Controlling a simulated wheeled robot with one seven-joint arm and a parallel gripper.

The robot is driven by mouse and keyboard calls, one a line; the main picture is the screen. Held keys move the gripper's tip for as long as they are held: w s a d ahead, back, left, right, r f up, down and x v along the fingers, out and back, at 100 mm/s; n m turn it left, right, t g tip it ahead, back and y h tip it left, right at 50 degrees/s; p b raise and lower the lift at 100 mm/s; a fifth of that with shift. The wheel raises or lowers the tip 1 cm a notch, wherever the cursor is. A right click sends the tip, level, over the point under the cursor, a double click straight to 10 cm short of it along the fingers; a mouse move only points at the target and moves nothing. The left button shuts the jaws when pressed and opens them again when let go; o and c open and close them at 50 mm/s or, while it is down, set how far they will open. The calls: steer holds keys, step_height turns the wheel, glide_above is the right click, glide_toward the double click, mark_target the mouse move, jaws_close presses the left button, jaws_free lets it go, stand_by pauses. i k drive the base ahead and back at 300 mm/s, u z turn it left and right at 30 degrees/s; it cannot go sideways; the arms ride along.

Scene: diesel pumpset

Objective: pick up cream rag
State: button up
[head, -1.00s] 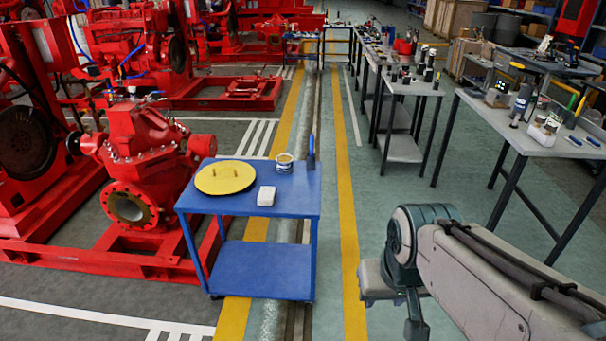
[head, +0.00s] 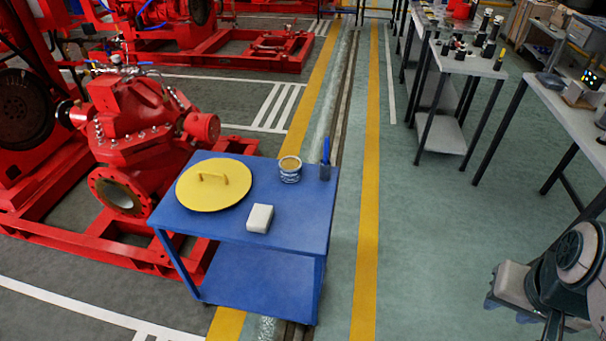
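The cream rag (head: 260,218) is a small folded off-white block lying on the top of the blue cart (head: 215,229), near its front edge. It lies apart from the other things on the cart and nothing covers it. My arm shows at the lower right, well to the right of the cart and away from the rag.
On the cart top are a yellow round lid (head: 214,186) with a handle, a tin (head: 290,169) and a blue-handled tool (head: 326,160). A red pump (head: 140,140) stands close on the left. Workbenches (head: 462,62) stand at the right. The floor right of the cart is clear.

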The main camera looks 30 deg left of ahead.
mark_target(259, 218)
steer(key=u, duration=0.5)
steer(key=i, duration=0.85)
steer(key=u, duration=1.05)
steer(key=i, duration=0.3)
steer(key=u, duration=0.3)
